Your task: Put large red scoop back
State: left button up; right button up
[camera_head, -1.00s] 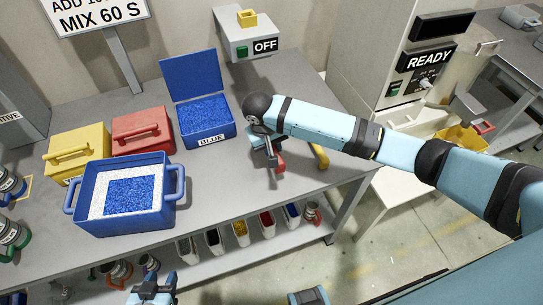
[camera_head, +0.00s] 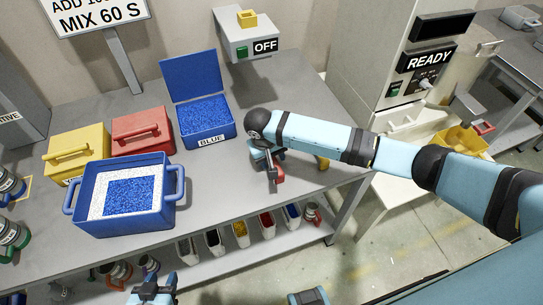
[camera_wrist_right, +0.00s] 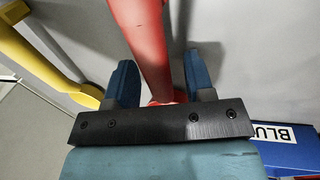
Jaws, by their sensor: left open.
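My right gripper (camera_head: 268,160), on the arm reaching in from the right, is over the front right part of the grey table. In the right wrist view, the scoop's red handle (camera_wrist_right: 147,45) runs between the two blue fingers (camera_wrist_right: 160,85). The rest of the scoop is hidden or out of frame. My left gripper (camera_head: 153,290) is open and empty at the bottom edge of the head view, in front of the table.
A yellow handle (camera_head: 322,163) lies close right of the red scoop. The open blue bin (camera_head: 208,137) stands behind left. A blue tub (camera_head: 125,215) with white and blue granules, a red box (camera_head: 142,128) and a yellow box (camera_head: 75,150) are further left. Several small containers line the lower shelf.

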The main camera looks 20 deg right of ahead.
notch_tip(320, 180, up, 12)
jog(key=a, duration=0.2)
jog(key=shift+a, duration=0.2)
jog(key=shift+s, duration=0.1)
dwell(0.5)
jog(key=s+a+f+t+y+p, duration=0.1)
jog(key=s+a+f+y+p, duration=0.1)
jog(key=s, duration=0.1)
jog(key=s+a+f+n+t+y+p, duration=0.1)
jog(key=s+a+f+t+y+p, duration=0.1)
jog(key=s+f, duration=0.1)
jog(key=s+a+f+t+y+p, duration=0.1)
jog(key=s+f+y+p, duration=0.1)
jog(key=s+y, duration=0.1)
jog(key=shift+s+a+f+n, duration=0.3)
jog(key=shift+s+a+f, duration=0.05)
jog(key=shift+a, duration=0.05)
jog(key=s+d+t+h+p, duration=0.1)
jog(key=s+d+t+p, duration=0.3)
jog(key=s+d, duration=0.7)
jog(key=s+t, duration=0.2)
jog(key=s, duration=0.1)
jog(key=shift+d+r+n+t+h, duration=0.2)
jog(key=shift+r+n+t+h, duration=0.1)
jog(key=shift+n+t, duration=0.1)
